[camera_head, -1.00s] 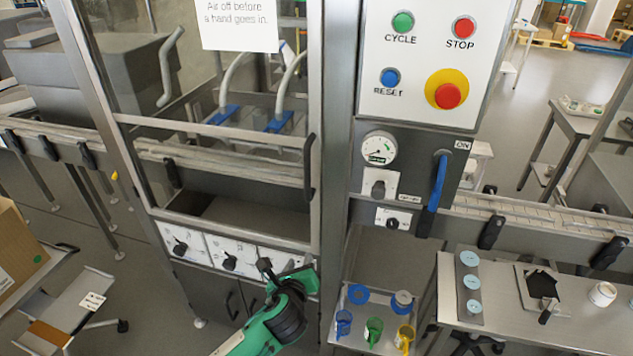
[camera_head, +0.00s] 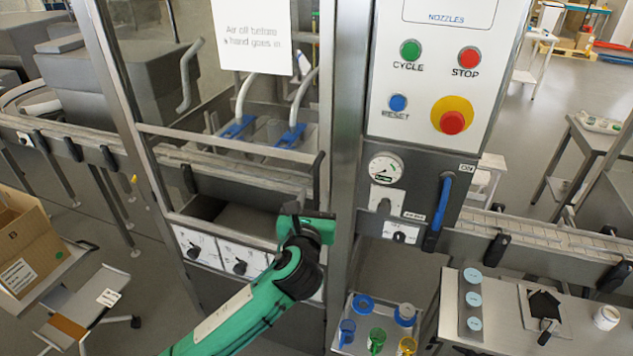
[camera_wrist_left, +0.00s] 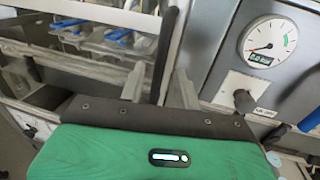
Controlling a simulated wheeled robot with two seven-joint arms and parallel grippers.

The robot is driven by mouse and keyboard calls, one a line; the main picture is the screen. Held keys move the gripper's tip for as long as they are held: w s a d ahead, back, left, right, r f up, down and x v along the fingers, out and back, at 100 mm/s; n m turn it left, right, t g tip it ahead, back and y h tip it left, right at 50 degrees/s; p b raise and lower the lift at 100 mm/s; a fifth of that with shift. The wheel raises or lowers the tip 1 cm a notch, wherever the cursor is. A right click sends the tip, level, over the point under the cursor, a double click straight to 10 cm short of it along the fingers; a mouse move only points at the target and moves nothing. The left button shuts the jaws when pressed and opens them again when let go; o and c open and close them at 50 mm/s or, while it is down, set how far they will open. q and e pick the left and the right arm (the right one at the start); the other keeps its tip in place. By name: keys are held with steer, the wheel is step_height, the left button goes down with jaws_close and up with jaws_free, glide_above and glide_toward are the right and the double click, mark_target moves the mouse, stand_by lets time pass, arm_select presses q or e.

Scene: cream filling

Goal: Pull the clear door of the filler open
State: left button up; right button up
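The clear door (camera_head: 235,163) of the filler stands shut against the steel post in the head view. Its dark upright handle (camera_head: 318,176) is on the door's right edge. The handle also shows in the left wrist view (camera_wrist_left: 165,52). My left gripper (camera_head: 307,212) is at the handle's lower end in the head view, its fingertips mostly hidden by its green body. In the left wrist view its two pale fingers (camera_wrist_left: 159,86) are apart, with the handle's lower part between them and gaps showing. My right gripper is not in view.
The control panel (camera_head: 447,70) and a gauge panel (camera_head: 412,200) with a blue lever (camera_head: 439,205) stand right of the door. A shelf with coloured cups (camera_head: 377,338) is below. A work table (camera_head: 500,325) is at the lower right, a cardboard box (camera_head: 28,250) at the left.

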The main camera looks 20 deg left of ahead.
mark_target(316, 189)
arm_select(q)
steer(key=w, duration=0.4)
steer(key=shift+w+a+p, duration=0.4)
jaws_close()
